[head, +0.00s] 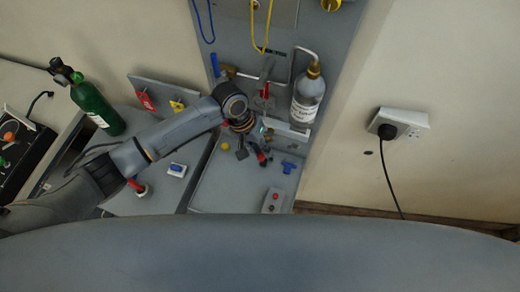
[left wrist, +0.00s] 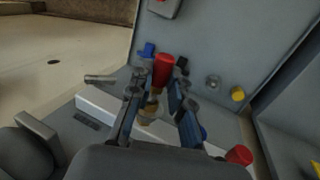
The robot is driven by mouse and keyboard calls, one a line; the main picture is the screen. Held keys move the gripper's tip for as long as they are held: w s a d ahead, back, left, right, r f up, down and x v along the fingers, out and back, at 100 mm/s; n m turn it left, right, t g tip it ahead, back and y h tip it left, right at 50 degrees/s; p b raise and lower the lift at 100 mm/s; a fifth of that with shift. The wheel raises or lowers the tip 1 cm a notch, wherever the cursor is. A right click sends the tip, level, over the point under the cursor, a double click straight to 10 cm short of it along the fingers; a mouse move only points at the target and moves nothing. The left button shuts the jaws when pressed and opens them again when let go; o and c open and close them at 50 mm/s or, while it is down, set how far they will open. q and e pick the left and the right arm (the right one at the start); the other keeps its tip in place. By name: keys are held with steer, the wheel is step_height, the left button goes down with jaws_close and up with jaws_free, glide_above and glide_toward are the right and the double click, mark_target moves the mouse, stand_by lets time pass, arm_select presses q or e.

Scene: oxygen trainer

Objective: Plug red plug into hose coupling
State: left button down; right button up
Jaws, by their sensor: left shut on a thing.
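My left gripper (head: 257,149) reaches over the grey bench by the panel, pointing down. In the left wrist view its two fingers (left wrist: 158,92) are closed around a red plug (left wrist: 163,70), whose red end stands out past the fingertips. The plug also shows as a small red patch in the head view (head: 262,157). A brass-coloured fitting (left wrist: 149,110) shows between the fingers, behind the red end. I cannot tell whether it belongs to the plug or is the hose coupling. I cannot make out the hose coupling for certain. My right gripper is not in view.
A labelled bottle (head: 308,97) stands by a white ledge (head: 287,130) close to the gripper. A blue fitting (head: 290,167), a yellow knob (head: 225,146) and a button box (head: 272,201) are on the bench. A green cylinder (head: 94,107) lies left. Bench room is free toward the front.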

arm_select(q)
steer(key=shift+w+d, duration=0.15)
steer(key=shift+w, duration=0.35)
steer(key=shift+w+d, duration=0.15)
steer(key=shift+w, duration=0.35)
steer(key=c, duration=1.2)
jaws_free()
steer(key=shift+o, duration=0.2)
steer(key=shift+s, duration=0.15)
